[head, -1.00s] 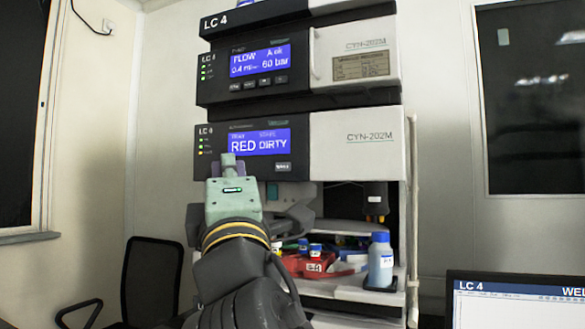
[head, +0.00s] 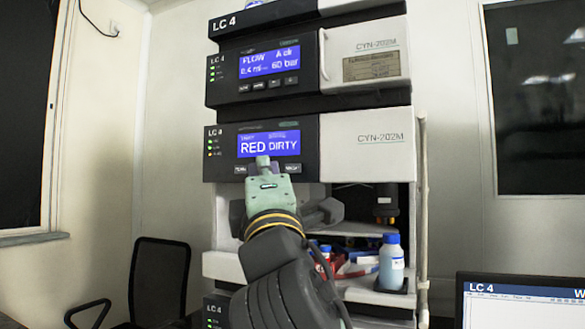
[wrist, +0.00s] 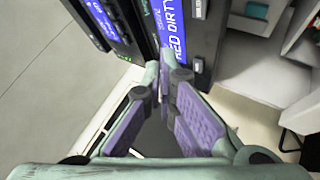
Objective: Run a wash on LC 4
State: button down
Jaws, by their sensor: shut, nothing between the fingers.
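The LC 4 stack (head: 365,95) stands in front of me in the head view. Its lower module has a blue display (head: 284,147) reading RED DIRTY. Below the display are a right button (head: 292,168), apparently marked WASH, and a left button (head: 240,169) with blurred lettering. My gripper (head: 262,163) is shut and empty, its tips over the display's lower edge between the two buttons. In the wrist view my gripper (wrist: 162,75) points at the panel, close to a button (wrist: 198,65); I cannot tell whether it touches. The display (wrist: 173,35) also shows there.
The upper module's display (head: 269,62) shows flow and 60 bar. A blue-capped bottle (head: 391,265) stands on the shelf below, right of my arm. An LC 4 monitor (head: 520,300) is at lower right and a black chair (head: 158,280) at left.

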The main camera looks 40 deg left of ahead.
aim_at(281, 171)
jog(key=shift+w+a+p, duration=0.1)
jog(key=shift+w+a, duration=0.1)
jog(key=shift+w, duration=0.6)
jog(key=shift+w+a+p, duration=0.1)
jog(key=shift+w+a, duration=0.1)
jog(key=shift+w, duration=0.6)
jog(key=shift+w+a+p, duration=0.1)
jog(key=shift+w+a, duration=0.1)
jog(key=shift+w, duration=0.6)
jog(key=shift+w, duration=0.15)
jog(key=shift+w+a, duration=0.1)
jog(key=shift+w, duration=0.15)
jog(key=shift+w+a, duration=0.1)
jog(key=shift+w, duration=0.35)
jog(key=shift+s, duration=0.15)
jog(key=shift+s+d, duration=0.2)
jog(key=shift+s, duration=0.5)
jog(key=shift+s+d, duration=0.2)
jog(key=shift+s, duration=0.6)
jog(key=shift+s+d, duration=0.2)
jog(key=shift+s, duration=0.65)
jog(key=shift+s+d, duration=0.2)
jog(key=shift+s, duration=0.6)
